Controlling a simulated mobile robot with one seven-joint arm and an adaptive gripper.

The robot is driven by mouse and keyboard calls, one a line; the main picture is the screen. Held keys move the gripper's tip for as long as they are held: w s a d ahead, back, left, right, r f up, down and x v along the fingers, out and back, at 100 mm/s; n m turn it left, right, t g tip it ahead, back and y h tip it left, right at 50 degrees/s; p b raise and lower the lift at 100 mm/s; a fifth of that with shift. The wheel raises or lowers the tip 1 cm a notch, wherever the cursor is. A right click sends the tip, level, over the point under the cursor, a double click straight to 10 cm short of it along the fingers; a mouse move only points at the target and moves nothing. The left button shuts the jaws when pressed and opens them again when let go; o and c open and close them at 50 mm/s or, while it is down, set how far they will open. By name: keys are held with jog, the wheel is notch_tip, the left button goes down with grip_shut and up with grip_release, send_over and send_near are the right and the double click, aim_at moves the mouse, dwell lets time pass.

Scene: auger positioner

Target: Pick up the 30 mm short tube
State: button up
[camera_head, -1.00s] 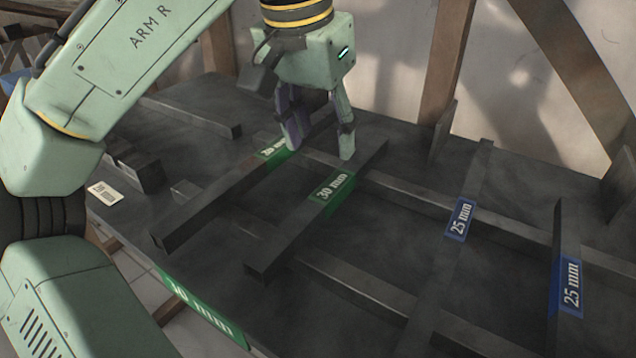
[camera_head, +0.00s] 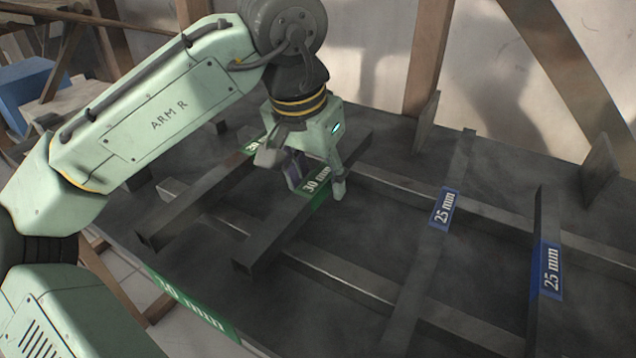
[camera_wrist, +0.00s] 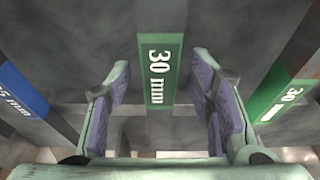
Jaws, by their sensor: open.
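Two dark square tubes with green 30 mm labels lie side by side on the rack. The right 30 mm tube (camera_head: 277,232) has its label below my gripper (camera_head: 316,184). The left 30 mm tube (camera_head: 192,196) lies apart from it, its label partly hidden by my gripper. My gripper is open, with one finger on each side of the right tube's label. In the wrist view, this 30 mm tube (camera_wrist: 160,75) runs between the two open, purple-padded fingers (camera_wrist: 161,88), with visible gaps on both sides. I cannot tell how far the fingertips reach down its sides.
Two tubes with blue 25 mm labels lie to the right, one nearer (camera_head: 436,235) and one farther right (camera_head: 541,270). Dark cross rails (camera_head: 350,290) run beneath the tubes. A green 30 mm label (camera_head: 190,305) marks the table's front edge. Wooden posts (camera_head: 430,55) stand behind.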

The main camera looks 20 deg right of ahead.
jog(key=shift+c, duration=0.4)
grip_shut()
